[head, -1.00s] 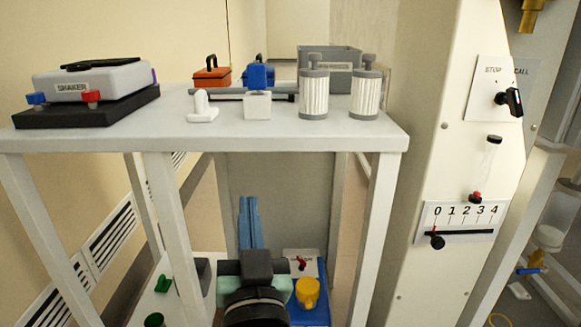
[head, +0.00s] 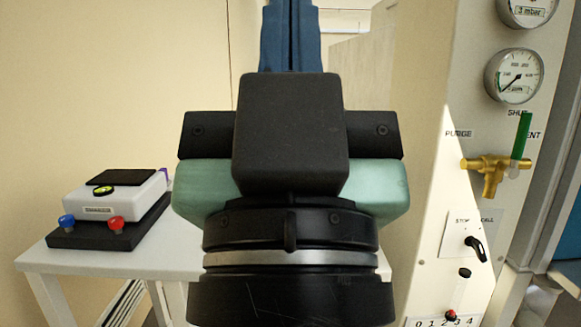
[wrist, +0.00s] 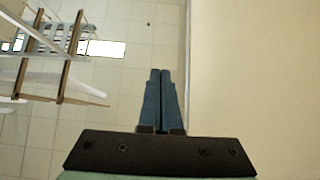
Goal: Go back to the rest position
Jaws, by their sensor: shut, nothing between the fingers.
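My gripper (head: 290,10) is raised close in front of the head camera, its blue fingers pointing up and away. In the wrist view the two blue fingers (wrist: 160,72) lie side by side, shut, with nothing between them. The fingertips are cut off at the top of the head view. The gripper body and wrist hide the middle of the white table and whatever stands there.
A shaker (head: 115,195) stands on the white table (head: 95,262) at left. At right is a pale panel (head: 440,110) with gauges (head: 514,76), a green-handled brass valve (head: 492,168) and a black knob (head: 476,245). A plain wall (wrist: 255,80) fills the right of the wrist view.

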